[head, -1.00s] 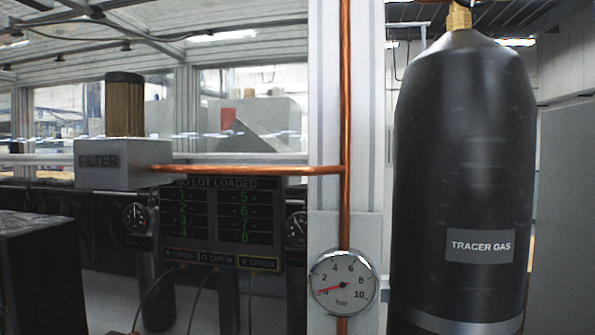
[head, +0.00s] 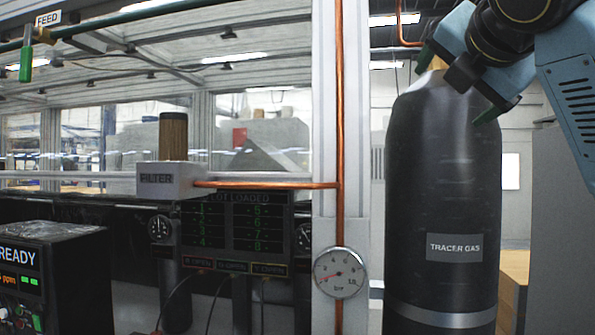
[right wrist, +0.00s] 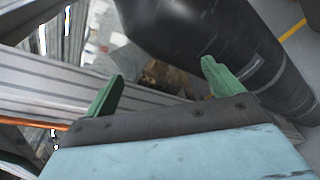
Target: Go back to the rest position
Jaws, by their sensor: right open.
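My right gripper (head: 462,85) comes in at the top right of the head view, in front of the top of the black tracer gas cylinder (head: 441,185). Its green fingers stand apart with nothing between them. In the right wrist view, the open fingers (right wrist: 160,90) point toward the cylinder (right wrist: 215,40), which passes behind them. I cannot tell whether the gripper touches the cylinder. My left gripper is not in view.
A pressure gauge (head: 340,272) and a copper pipe (head: 338,130) sit on the pale upright post left of the cylinder. A filter box (head: 170,180), a status board (head: 235,232) and a console reading READY (head: 50,280) stand further left. A green-handled FEED valve (head: 26,62) hangs at top left.

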